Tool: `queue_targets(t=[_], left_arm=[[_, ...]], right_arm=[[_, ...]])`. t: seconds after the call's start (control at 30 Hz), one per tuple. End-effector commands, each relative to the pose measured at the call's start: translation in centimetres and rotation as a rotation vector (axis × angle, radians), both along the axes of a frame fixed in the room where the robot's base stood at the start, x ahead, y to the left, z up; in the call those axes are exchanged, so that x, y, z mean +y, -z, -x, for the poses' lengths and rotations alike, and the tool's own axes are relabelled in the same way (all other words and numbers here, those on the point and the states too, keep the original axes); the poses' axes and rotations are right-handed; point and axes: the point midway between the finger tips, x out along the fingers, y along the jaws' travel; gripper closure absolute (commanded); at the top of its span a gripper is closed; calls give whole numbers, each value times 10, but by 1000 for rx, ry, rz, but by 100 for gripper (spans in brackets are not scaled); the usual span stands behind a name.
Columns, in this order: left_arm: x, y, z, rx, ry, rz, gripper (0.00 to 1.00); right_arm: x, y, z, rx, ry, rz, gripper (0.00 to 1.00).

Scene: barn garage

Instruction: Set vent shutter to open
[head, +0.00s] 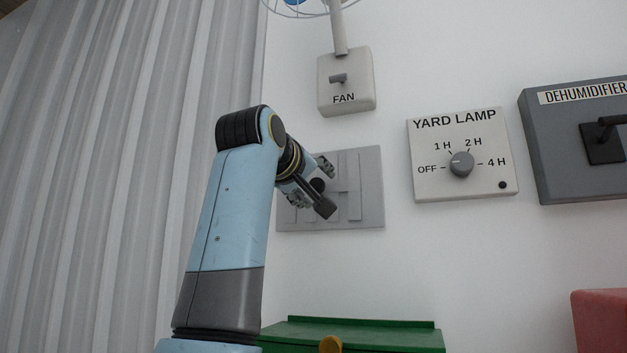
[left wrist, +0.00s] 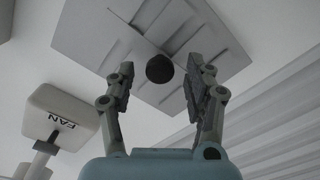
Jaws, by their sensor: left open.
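The vent shutter is a grey wall panel (head: 371,190) with raised slats, left of the yard lamp box in the head view. It also fills the top of the left wrist view (left wrist: 150,22). Its round black knob (head: 318,185) is partly hidden by my gripper in the head view. In the left wrist view the knob (left wrist: 159,69) shows whole. My left gripper (head: 312,182) is open in front of the panel, its fingers (left wrist: 161,78) on either side of the knob with gaps. I cannot tell how far the fingertips reach past it. My right gripper is out of view.
A fan switch box (head: 346,88) is above the panel. A yard lamp dial box (head: 465,185) and a grey dehumidifier box (head: 560,150) are to the right. A green box (head: 370,337) is below, a red object (head: 600,320) lower right. Corrugated sheeting (head: 110,150) covers the left.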

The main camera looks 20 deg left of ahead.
Motion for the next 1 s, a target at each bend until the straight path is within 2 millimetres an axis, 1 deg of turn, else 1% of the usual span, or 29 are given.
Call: queue_targets(t=[0.1,0.3,0.37,0.7,0.73,1.0], left_arm=[[0,0,-4,-1,0,0,47],[0,0,-5,-1,-1,0,47],[0,0,-5,-1,-1,0,53],[0,1,-4,1,-1,-1,98],[0,1,-4,1,-1,-1,100],[1,1,-4,1,-1,-1,100]], right_arm=[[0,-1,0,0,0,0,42],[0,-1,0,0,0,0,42],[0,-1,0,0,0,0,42],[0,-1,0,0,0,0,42],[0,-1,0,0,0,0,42],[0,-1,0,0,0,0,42]])
